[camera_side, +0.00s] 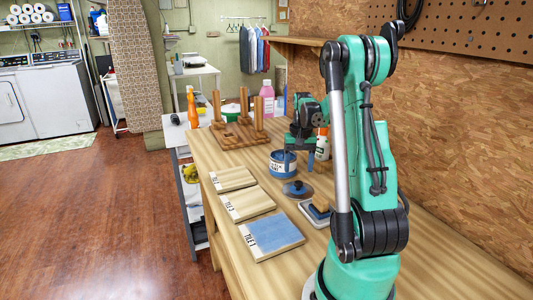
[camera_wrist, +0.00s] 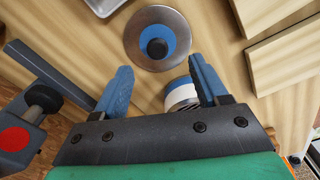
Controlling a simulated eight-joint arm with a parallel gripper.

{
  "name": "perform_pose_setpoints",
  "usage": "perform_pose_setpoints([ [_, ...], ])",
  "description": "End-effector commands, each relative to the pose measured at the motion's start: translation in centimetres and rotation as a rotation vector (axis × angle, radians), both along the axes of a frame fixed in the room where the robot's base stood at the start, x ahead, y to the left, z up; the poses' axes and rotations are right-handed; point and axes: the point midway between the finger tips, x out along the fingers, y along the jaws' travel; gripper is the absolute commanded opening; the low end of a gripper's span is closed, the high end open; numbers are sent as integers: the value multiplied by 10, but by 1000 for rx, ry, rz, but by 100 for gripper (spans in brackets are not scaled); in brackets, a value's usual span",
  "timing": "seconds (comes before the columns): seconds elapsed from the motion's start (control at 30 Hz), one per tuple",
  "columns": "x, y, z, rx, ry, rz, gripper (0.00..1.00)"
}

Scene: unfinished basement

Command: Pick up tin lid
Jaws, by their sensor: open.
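The tin lid (camera_wrist: 133,37) is a round metal disc with a blue ring and a dark central knob. It lies flat on the bench, just beyond my fingertips in the wrist view; the side view shows the lid (camera_side: 298,188) in front of the tin. The blue and white tin (camera_side: 282,164) stands behind it; the tin (camera_wrist: 180,93) is partly hidden by my right finger in the wrist view. My gripper (camera_wrist: 160,75) is open and empty, its two blue fingers spread apart above the bench.
Three wooden tiles (camera_side: 248,203) lie in a row left of the lid, the nearest with a blue face. A small tray (camera_side: 315,213) lies to the right of the lid. A wooden peg stand (camera_side: 238,134) and bottles (camera_side: 267,97) stand farther back.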

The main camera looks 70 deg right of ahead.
Motion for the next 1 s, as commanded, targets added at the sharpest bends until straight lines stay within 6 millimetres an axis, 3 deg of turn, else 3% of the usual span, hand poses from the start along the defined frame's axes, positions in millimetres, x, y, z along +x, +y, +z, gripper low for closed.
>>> perform_pose_setpoints([
  [0.43,-2,-2,-51,4,3,-10,67],
  [0.77,-2,-2,-57,5,2,-9,67],
  [0.87,-2,-2,-57,4,2,-9,44],
  [1.0,-2,-2,-57,4,2,-9,4],
])
